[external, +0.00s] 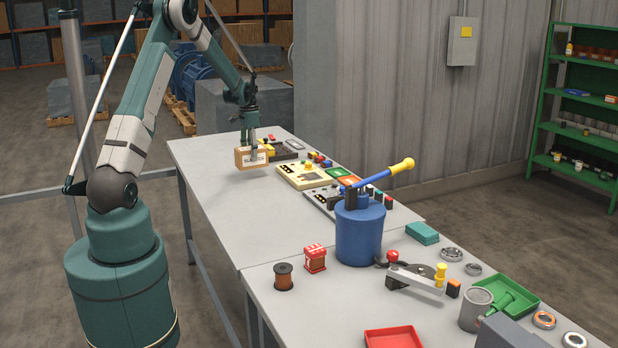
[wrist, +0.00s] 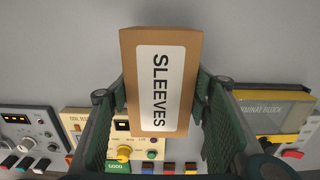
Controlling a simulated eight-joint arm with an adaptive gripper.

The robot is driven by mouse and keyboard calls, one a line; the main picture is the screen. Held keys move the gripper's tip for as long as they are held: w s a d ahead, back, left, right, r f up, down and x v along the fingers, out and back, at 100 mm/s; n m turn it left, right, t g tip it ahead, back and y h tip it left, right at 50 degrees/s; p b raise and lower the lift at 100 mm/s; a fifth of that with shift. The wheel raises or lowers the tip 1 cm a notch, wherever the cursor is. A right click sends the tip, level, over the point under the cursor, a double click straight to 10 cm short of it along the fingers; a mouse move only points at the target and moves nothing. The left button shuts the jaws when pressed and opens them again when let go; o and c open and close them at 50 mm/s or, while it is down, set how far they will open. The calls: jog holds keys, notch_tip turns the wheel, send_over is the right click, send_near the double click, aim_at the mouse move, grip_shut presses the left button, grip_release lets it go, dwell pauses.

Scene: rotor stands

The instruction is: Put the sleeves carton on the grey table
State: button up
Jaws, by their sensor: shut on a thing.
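The sleeves carton is a tan box with a white label reading SLEEVES; it shows in the wrist view (wrist: 161,80) and in the external view (external: 251,156). My gripper (wrist: 161,105) is shut on it, with a green finger against each side. In the external view my gripper (external: 250,140) points down over the far part of the grey table (external: 212,180). The carton is at or just above the tabletop; I cannot tell whether it touches. Bare grey surface shows beyond the carton in the wrist view.
A cream meter box (external: 303,175), a terminal block box (wrist: 272,112) and several other devices line the table's right edge. A blue pot with a yellow-tipped lever (external: 359,232) stands nearer. A red tray (external: 393,338) lies in front. The table's left side is clear.

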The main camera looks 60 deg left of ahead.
aim_at(251, 162)
jog(key=shift+f, duration=0.65)
jog(key=shift+f, duration=1.85)
jog(key=shift+f, duration=0.15)
jog(key=o, duration=1.2)
notch_tip(251, 162, up, 12)
jog(key=shift+r, duration=0.15)
